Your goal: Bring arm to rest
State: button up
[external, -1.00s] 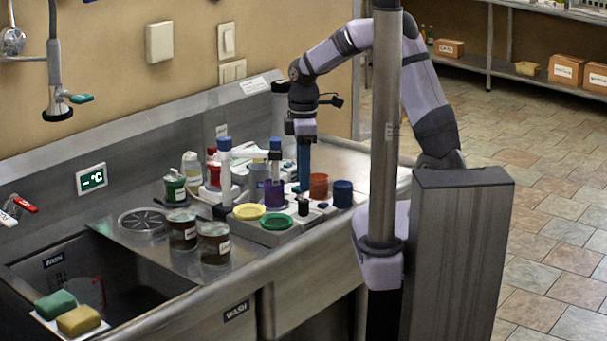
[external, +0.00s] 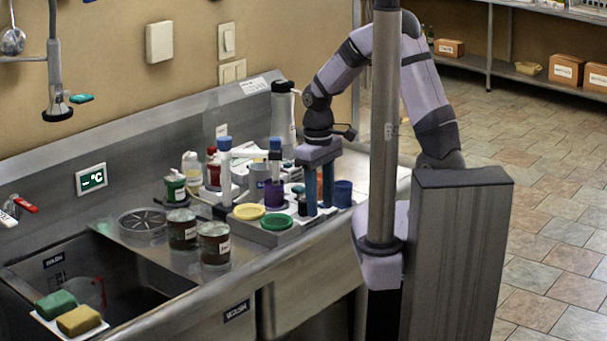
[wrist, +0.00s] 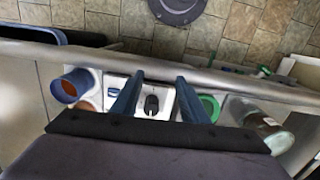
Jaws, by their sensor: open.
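My gripper (external: 319,207) is open, its two blue fingers pointing down over the right front part of the white tray. Nothing is held between them. In the wrist view, the open fingers (wrist: 159,82) frame a small black item (wrist: 151,104) below on the tray. A blue bucket (external: 343,193) stands just right of the fingers. A purple bucket (external: 274,195) stands to their left. An orange bucket (wrist: 86,105) shows beside the blue one in the wrist view; in the external view the gripper largely hides it. Yellow (external: 249,212) and green (external: 276,222) lids lie at the tray's front left.
Two dark labelled jars (external: 214,244) stand left of the tray, near the sink (external: 120,290). White posts with blue tops (external: 225,170) rise behind the lids. A tall pale jug (external: 284,112) stands at the back wall. The counter's right end (external: 375,165) looks clear.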

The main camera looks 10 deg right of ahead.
jog(key=s+d+r+m, duration=0.1)
jog(key=d+m, duration=0.3)
jog(key=d, duration=0.6)
jog(key=s+d+m, duration=0.3)
jog(key=d+m, duration=0.2)
jog(key=d, duration=0.6)
jog(key=shift+s+d+r, duration=0.3)
jog(key=shift+s+r, duration=0.1)
jog(key=shift+a, duration=0.15)
